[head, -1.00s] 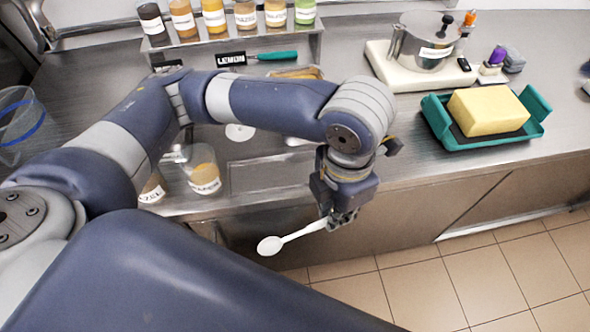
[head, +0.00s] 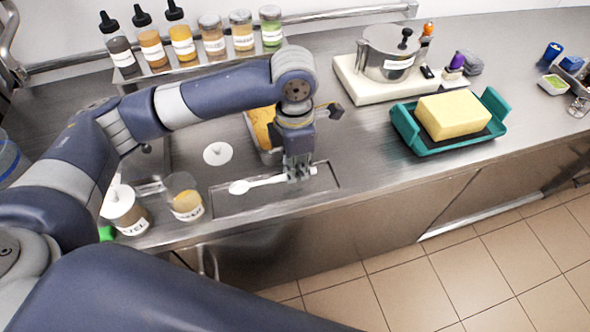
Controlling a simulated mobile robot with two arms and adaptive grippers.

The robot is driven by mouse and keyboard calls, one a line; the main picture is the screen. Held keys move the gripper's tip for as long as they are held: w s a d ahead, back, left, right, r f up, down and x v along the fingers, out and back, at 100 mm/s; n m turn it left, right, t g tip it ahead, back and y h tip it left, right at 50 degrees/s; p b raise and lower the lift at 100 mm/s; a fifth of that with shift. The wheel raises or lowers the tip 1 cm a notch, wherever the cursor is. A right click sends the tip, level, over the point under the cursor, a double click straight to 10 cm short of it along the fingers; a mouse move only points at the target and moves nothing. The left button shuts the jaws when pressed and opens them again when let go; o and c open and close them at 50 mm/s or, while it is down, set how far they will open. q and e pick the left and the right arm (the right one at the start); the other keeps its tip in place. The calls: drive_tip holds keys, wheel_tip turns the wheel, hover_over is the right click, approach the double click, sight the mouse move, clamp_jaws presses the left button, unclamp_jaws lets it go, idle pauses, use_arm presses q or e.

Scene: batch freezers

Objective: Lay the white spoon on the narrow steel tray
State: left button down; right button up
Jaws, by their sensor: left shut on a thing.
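The white spoon (head: 258,184) is in my left gripper (head: 299,176), which is shut on its handle end. The spoon points left, with its bowl at the left end. It is over the narrow steel tray (head: 230,208), a shallow dark-edged rectangle near the counter's front edge. I cannot tell whether the spoon touches the tray. My left gripper covers part of the tray's right half. My right gripper is not in view.
Two labelled cups (head: 186,197) stand left of the tray. A steel pan with yellow contents (head: 262,128) is behind my gripper. A teal tray (head: 408,126) with a yellow block (head: 453,115) sits to the right. Bottles and jars (head: 212,36) line the back shelf.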

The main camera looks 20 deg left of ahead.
use_arm(q)
drive_tip(key=shift+w+a, duration=0.15)
drive_tip(key=shift+w, duration=0.1)
wheel_tip(320, 180, down, 3)
drive_tip(key=shift+r+p, duration=0.15)
drive_tip(key=shift+p, duration=0.3)
drive_tip(key=shift+f, duration=0.4)
drive_tip(key=shift+f, duration=0.1)
drive_tip(key=shift+f, duration=0.15)
drive_tip(key=c, duration=1.6)
unclamp_jaws()
drive_tip(key=shift+c, duration=0.2)
